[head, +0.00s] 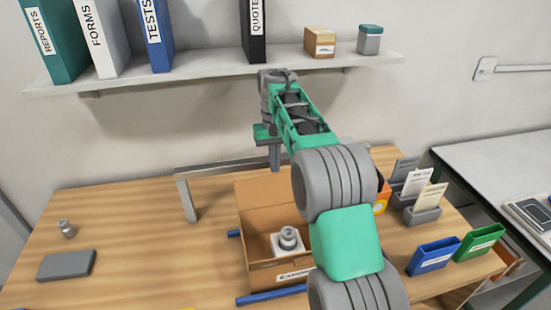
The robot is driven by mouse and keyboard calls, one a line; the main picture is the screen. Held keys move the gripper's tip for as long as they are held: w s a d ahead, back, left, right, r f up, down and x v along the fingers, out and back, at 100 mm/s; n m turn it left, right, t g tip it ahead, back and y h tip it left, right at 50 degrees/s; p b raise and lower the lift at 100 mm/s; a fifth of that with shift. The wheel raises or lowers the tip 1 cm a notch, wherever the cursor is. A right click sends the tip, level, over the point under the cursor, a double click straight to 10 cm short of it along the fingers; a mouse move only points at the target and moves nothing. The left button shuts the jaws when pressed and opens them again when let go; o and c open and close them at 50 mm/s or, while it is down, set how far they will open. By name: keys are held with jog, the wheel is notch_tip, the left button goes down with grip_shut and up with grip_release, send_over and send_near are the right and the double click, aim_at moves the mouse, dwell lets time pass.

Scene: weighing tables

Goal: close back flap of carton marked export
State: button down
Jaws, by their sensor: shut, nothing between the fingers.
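The brown carton (257,252) stands open on the wooden table. Its front label (296,275) starts with "EXPO"; my arm covers the rest. A brown panel, seemingly the back flap (255,189), stands up at its far side; my arm hides its right part. Inside sits a grey capped object in a white holder (288,241). My gripper (275,168) points down near the top of the back panel, its fingers together and empty. I cannot tell whether it touches the panel. The carton's right side is hidden by my arm.
A grey metal bar frame (187,194) stands behind the carton. Blue strips (270,295) lie by it. A card holder (422,215) and blue (433,257) and green (479,243) bins are right. A shelf (190,76) hangs above. The table's left middle is clear.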

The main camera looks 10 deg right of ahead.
aim_at(276, 177)
notch_tip(276, 177, down, 5)
jog(key=shift+s+d+r+p, duration=0.1)
jog(key=shift+p, duration=0.35)
jog(key=shift+s+b, duration=0.1)
jog(key=shift+b, duration=0.45)
jog(key=shift+s+t+b, duration=0.2)
jog(key=shift+t+b, duration=0.1)
jog(key=shift+t, duration=0.1)
jog(key=shift+r+b, duration=0.1)
jog(key=shift+b, duration=0.4)
